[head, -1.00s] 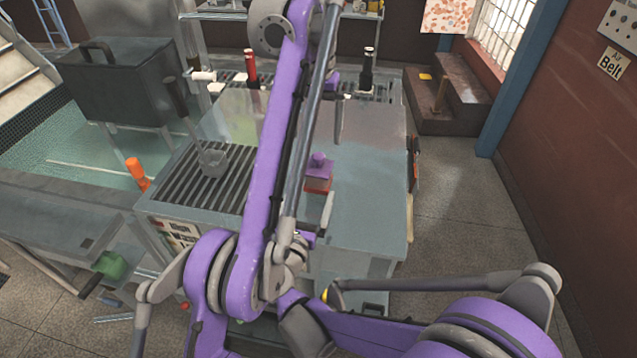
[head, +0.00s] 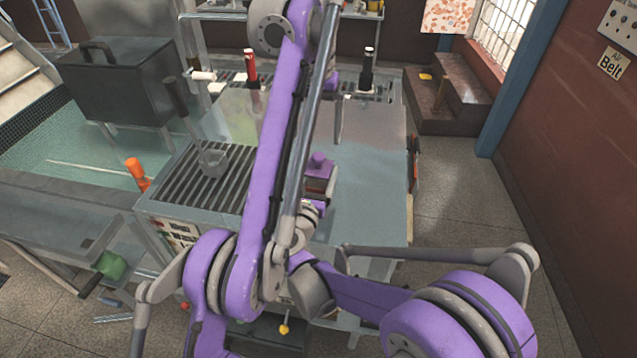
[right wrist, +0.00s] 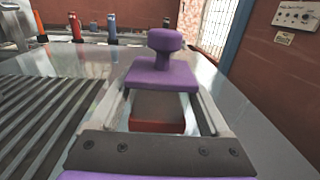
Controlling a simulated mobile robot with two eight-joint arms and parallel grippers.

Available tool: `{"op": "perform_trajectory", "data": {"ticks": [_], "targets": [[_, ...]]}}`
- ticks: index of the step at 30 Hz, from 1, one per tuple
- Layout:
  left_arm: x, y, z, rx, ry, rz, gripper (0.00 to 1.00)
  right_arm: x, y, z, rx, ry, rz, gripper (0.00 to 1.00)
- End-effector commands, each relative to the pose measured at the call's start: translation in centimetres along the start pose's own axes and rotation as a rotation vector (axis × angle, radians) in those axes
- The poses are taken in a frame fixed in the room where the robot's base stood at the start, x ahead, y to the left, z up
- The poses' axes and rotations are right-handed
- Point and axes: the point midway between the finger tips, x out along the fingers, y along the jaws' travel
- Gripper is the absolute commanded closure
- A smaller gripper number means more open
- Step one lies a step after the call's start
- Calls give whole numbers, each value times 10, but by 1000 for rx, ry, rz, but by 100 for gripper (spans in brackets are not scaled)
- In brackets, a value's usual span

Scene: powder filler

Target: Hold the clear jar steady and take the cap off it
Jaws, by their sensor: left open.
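The jar's purple cap (head: 318,160) with its knob is on the jar, which stands upright on the metal table, right of the slatted grate. In the right wrist view the cap (right wrist: 162,75) is over the jar's red contents (right wrist: 157,112). My right gripper (head: 316,196) is low at the near side of the jar. Its fingers (right wrist: 160,108) are spread along both sides of the jar below the cap, with no clear grip on it. My left gripper (head: 338,122) is open and empty, above and beyond the jar. The jar's lower part is mostly hidden in the head view.
A slatted grate (head: 200,185) with a scoop (head: 212,162) is left of the jar. A red bottle (head: 251,68) and a black bottle (head: 368,70) stand at the table's back. The tabletop (head: 372,200) right of the jar is clear.

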Motion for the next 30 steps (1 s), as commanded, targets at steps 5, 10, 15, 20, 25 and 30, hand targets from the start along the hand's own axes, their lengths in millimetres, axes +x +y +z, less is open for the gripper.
{"op": "perform_trajectory", "data": {"ticks": [5, 10, 15, 20, 25, 30], "targets": [[0, 0, 0, 0, 0, 0, 0, 0, 0, 0, 0, 0, 0, 54], [0, 0, 0, 0, 0, 0, 0, 0, 0, 0, 0, 0, 0, 85], [0, 0, 0, 0, 0, 0, 0, 0, 0, 0, 0, 0, 0, 100], [0, 0, 0, 0, 0, 0, 0, 0, 0, 0, 0, 0, 0, 7], [0, 0, 0, 0, 0, 0, 0, 0, 0, 0, 0, 0, 0, 0], [2, 0, 0, 0, -1, 0, 0, -4, 0, 0, 0, 0, 1, 0]]}}
